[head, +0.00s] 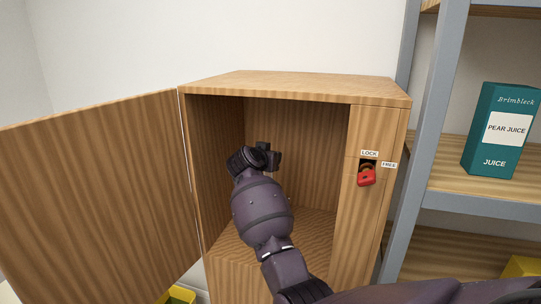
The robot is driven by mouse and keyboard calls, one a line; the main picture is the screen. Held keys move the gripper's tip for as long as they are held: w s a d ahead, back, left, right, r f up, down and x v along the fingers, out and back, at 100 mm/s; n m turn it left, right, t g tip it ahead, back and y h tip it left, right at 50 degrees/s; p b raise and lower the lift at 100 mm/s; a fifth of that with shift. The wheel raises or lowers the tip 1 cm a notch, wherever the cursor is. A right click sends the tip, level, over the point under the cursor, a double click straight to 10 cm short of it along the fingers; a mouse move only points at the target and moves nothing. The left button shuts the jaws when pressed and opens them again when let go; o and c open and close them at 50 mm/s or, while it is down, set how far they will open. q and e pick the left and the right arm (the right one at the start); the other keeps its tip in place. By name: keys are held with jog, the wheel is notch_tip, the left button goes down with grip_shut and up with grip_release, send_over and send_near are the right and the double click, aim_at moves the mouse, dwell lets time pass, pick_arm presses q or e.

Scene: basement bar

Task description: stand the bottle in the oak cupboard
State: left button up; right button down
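The oak cupboard (300,86) stands in front of me with its door (95,190) swung wide open to the left. My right arm comes in from the lower right and reaches into the opening. My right gripper (268,157) is inside the cupboard, above its floor (315,228). The hand and wrist largely hide the fingers, so I cannot tell whether they are open or shut. I see no bottle; my arm covers part of the cupboard's inside. My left gripper is not in view.
A grey-framed shelf (470,207) stands close at right, holding a teal pear juice carton (501,131). Something yellow (179,295) shows below the door.

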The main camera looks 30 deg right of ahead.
jog(key=shift+p, duration=0.6)
jog(key=c, duration=0.7)
grip_release()
jog(key=shift+f, duration=0.1)
jog(key=shift+c, duration=0.2)
